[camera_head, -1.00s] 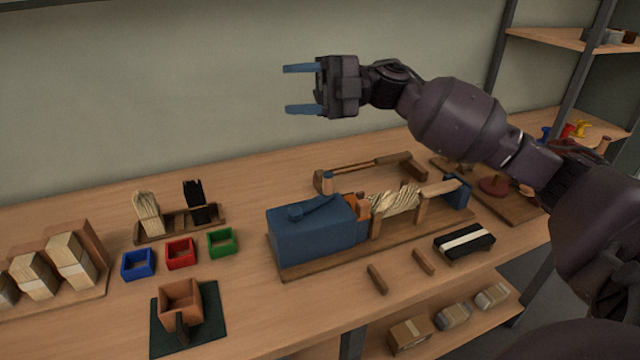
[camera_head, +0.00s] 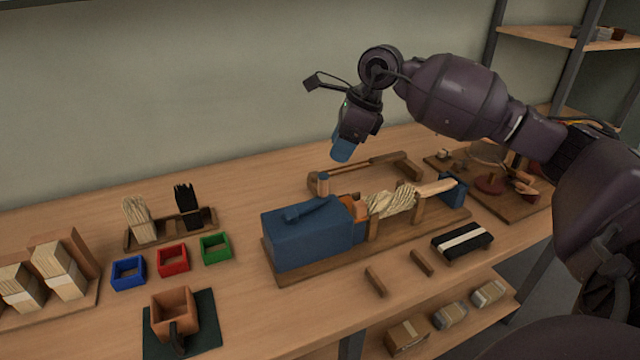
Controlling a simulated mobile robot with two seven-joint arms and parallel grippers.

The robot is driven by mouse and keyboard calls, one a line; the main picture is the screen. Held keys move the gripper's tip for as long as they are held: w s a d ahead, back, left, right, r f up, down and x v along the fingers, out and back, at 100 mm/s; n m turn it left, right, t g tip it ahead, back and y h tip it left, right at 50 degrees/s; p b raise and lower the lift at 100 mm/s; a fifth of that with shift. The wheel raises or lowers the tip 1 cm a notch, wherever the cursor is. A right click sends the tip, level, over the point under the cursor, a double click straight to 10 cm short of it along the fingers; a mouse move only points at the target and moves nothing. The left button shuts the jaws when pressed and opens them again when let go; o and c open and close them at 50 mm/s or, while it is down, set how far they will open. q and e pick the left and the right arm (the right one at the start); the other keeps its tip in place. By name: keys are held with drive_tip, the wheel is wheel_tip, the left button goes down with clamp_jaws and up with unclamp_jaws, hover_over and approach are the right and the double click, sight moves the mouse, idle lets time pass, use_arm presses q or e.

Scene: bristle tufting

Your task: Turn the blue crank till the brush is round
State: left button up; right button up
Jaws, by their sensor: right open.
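The blue machine (camera_head: 305,236) stands on a wooden base on the bench. A dark blue bar (camera_head: 310,207) lies on its top. My right gripper (camera_head: 342,153) is open and empty, above and behind the peg, blue fingers pointing down and overlapping in this view. My left gripper is not in view.
A wooden frame tool (camera_head: 400,166) lies behind the machine. A black block with a white stripe (camera_head: 462,240) and two small wooden bars (camera_head: 375,282) lie in front. Blue, red (camera_head: 173,261) and green trays, a bristle rack (camera_head: 170,232) and a wooden box (camera_head: 172,310) stand left.

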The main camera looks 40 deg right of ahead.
sight(325, 175)
drive_tip(key=b+x, duration=0.1)
drive_tip(key=x, duration=0.9)
drive_tip(key=shift+a+b, duration=0.1)
drive_tip(key=shift+b, duration=0.2)
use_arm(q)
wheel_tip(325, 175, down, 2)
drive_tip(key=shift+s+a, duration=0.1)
use_arm(e)
drive_tip(key=shift+w+a+f, duration=0.1)
drive_tip(key=shift+f, duration=0.25)
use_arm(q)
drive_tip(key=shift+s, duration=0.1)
use_arm(e)
drive_tip(key=shift+c, duration=0.4)
clamp_jaws()
